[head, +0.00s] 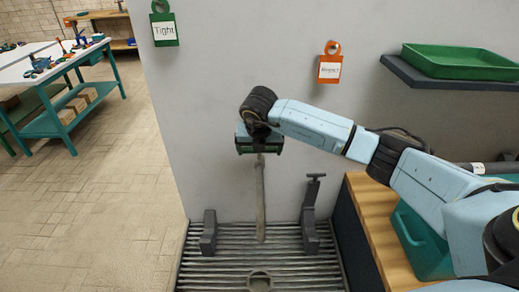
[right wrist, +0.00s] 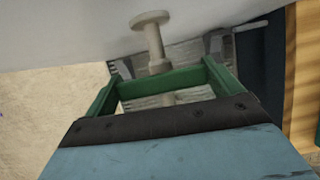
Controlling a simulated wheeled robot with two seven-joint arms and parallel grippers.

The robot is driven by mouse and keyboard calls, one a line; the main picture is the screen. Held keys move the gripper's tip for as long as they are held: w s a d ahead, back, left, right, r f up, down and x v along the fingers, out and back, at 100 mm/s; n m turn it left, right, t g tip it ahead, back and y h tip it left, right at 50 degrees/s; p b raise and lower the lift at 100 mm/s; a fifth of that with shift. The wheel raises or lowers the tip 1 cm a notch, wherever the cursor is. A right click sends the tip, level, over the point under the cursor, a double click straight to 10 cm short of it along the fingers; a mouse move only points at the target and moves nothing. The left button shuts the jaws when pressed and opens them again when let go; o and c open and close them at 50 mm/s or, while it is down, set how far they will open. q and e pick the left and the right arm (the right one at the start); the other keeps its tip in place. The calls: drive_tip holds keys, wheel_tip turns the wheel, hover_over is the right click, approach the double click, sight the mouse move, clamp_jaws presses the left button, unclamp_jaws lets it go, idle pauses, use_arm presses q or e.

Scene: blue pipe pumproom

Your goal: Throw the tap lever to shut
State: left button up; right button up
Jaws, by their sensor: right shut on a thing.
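A pale, upright bar (head: 261,200) stands in front of the grey wall and reaches down toward the slatted grate; I take it for the tap lever. My right gripper (head: 259,147) is at its upper end and hides the top. In the right wrist view, the green fingers of the right gripper (right wrist: 160,83) are closed across the pale lever (right wrist: 155,45). Its round end shows beyond the fingers, and a bit of pale stem shows on the near side. The tap body cannot be made out. My left gripper is not in view.
Dark brackets (head: 208,233) and (head: 310,220) stand on either side over the grate (head: 225,272). A green tag (head: 164,30) and an orange tag (head: 330,68) hang on the wall. A green tray (head: 455,62) sits on a shelf at right, above a wooden bench (head: 370,215).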

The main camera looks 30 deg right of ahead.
drive_tip(key=o, duration=0.7)
drive_tip(key=shift+r, duration=0.15)
drive_tip(key=v, duration=1.3)
drive_tip(key=shift+r+b, duration=0.15)
drive_tip(key=shift+b, duration=0.2)
